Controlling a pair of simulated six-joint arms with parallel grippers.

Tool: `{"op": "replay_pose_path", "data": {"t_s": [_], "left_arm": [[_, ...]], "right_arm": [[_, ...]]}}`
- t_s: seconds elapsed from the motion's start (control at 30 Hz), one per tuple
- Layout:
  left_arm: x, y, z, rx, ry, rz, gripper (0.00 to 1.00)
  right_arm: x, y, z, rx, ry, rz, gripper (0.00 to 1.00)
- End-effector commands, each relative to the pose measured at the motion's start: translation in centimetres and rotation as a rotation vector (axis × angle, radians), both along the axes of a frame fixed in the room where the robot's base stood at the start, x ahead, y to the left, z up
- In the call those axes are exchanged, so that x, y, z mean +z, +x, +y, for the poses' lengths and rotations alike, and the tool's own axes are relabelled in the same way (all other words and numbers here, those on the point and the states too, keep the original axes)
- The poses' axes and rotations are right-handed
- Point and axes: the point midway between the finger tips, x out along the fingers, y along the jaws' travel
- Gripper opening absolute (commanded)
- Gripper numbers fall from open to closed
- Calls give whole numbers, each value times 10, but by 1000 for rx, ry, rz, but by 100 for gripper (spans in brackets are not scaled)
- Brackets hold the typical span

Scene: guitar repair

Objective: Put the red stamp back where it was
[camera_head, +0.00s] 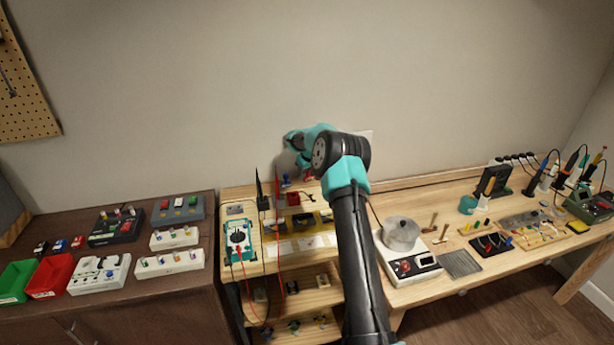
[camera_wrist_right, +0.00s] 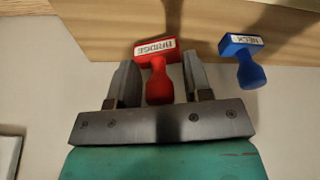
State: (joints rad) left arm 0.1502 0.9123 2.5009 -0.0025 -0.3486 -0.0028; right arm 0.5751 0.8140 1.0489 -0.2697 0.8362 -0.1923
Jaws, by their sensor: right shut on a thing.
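The red stamp (camera_wrist_right: 158,84), labelled BRIDGE, is between the two fingers of my right gripper (camera_wrist_right: 160,78) in the right wrist view. The fingers are shut on its handle, and its labelled base points toward the wooden shelf top. I cannot tell whether the base touches the wood. The blue stamp (camera_wrist_right: 244,62), labelled NECK, stands just beside it, to the right in that view. In the head view my right gripper (camera_head: 303,171) is at the back of the wooden shelf unit, partly hidden by my arm. The blue stamp also shows there (camera_head: 286,180). My left gripper is out of view.
A multimeter (camera_head: 238,239) with red leads lies on the shelf unit's left side. Small red and yellow containers sit in front of the stamps. A scale with a metal pot (camera_head: 400,234) is on the right bench. The wall is close behind the gripper.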

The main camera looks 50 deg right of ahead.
Motion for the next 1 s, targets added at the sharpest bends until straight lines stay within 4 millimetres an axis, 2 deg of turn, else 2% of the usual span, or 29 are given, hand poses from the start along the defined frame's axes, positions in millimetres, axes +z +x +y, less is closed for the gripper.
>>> {"op": "replay_pose_path", "data": {"t_s": [0.1,0.53,0.57,0.8,1.0], "left_arm": [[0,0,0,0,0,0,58],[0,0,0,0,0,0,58],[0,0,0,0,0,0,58],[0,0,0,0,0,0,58],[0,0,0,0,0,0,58]], "right_arm": [[-10,0,0,0,0,1,30],[-15,0,0,0,0,0,30],[-14,0,0,0,0,0,48],[-14,0,0,0,0,0,71],[-14,0,0,0,0,0,71]]}}
